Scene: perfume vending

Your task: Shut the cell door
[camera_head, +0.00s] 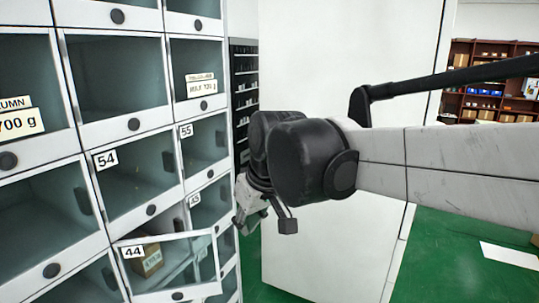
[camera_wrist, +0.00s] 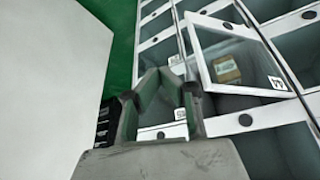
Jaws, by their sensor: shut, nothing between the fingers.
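The glass door of cell 44 (camera_head: 205,262) stands open, tilted out from the cabinet front, with its round knob at the lower edge. In the wrist view the same door (camera_wrist: 238,48) shows upside down, its label at the right. A small brown box (camera_head: 150,260) shows through the glass; it also shows in the wrist view (camera_wrist: 227,70). My gripper (camera_head: 246,220) is shut and empty, beside the cabinet to the upper right of the open door.
The cabinet has rows of glass-front cells with knobs; cell 54 (camera_head: 135,175) above and cell 55 (camera_head: 205,142) look shut. A tall white panel (camera_head: 320,235) stands behind my arm. Shelves (camera_head: 490,85) stand far back.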

